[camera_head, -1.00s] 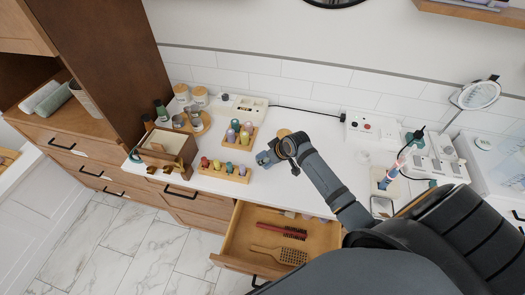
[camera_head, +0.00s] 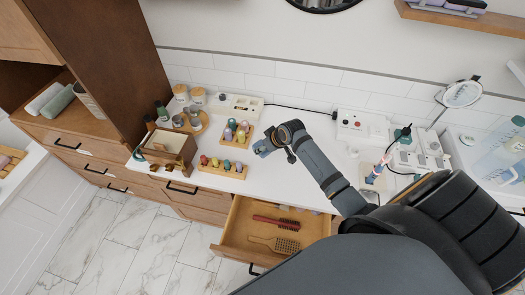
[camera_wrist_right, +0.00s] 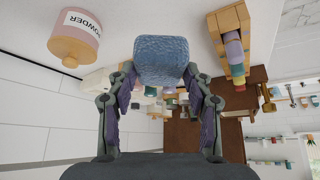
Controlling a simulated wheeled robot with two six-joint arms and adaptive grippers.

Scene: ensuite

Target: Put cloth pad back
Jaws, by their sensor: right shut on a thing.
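The cloth pad is a blue, textured block (camera_wrist_right: 161,61) in the right wrist view. My right gripper (camera_wrist_right: 160,80) is shut on it, with one finger on each side. In the head view my right arm comes in from the right, and its gripper (camera_head: 268,147) is above the white counter (camera_head: 285,178), to the right of the small bottle racks. The pad is small there and hard to tell from the gripper. My left gripper is not in view.
A jar marked POWDER (camera_wrist_right: 75,38) and a wooden rack of coloured bottles (camera_wrist_right: 230,45) flank the pad in the wrist view. Below the counter, an open drawer (camera_head: 240,230) holds a red brush (camera_head: 276,222) and a wooden brush (camera_head: 284,246). A wooden box (camera_head: 168,150) stands left.

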